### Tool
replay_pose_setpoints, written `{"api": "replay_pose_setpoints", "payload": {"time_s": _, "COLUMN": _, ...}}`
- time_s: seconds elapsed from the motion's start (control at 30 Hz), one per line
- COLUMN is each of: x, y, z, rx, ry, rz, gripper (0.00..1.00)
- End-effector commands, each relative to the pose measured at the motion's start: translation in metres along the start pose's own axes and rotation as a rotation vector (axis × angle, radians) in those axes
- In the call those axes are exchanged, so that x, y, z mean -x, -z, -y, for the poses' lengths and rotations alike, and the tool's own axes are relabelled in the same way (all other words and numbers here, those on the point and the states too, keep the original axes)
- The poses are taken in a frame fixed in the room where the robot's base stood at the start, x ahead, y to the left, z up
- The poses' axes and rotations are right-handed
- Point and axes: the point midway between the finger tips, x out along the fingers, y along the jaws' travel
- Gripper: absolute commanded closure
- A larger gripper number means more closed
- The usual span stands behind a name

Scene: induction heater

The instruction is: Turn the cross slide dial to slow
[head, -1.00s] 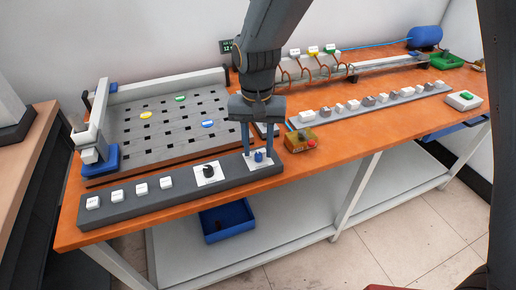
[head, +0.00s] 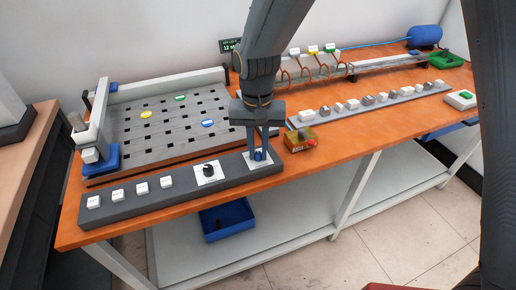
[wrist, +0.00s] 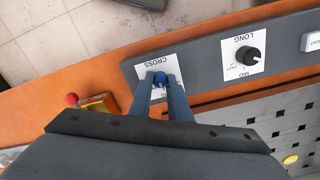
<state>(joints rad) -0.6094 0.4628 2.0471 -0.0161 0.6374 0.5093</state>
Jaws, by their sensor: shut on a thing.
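The wrist view shows my gripper (wrist: 161,82) with a fingertip at each side of the knob. The fingers hide much of the plate, so the dial's pointer and setting cannot be read.
A black LONG dial (head: 208,170) on its own white plate is left of the gripper, with several white buttons beyond it. A yellow box with a red button (head: 301,139) stands close on the right. The slotted grey table (head: 160,130) lies behind the panel.

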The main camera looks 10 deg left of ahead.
Motion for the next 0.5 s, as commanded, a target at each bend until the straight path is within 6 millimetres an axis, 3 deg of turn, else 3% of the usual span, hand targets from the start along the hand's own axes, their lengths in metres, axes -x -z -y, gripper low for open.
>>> {"api": "replay_pose_setpoints", "payload": {"time_s": 0.5, "x": 0.0018, "y": 0.0001, "z": 0.0006, "rx": 0.379, "ry": 0.000, "rz": -0.005, "gripper": 1.00}}
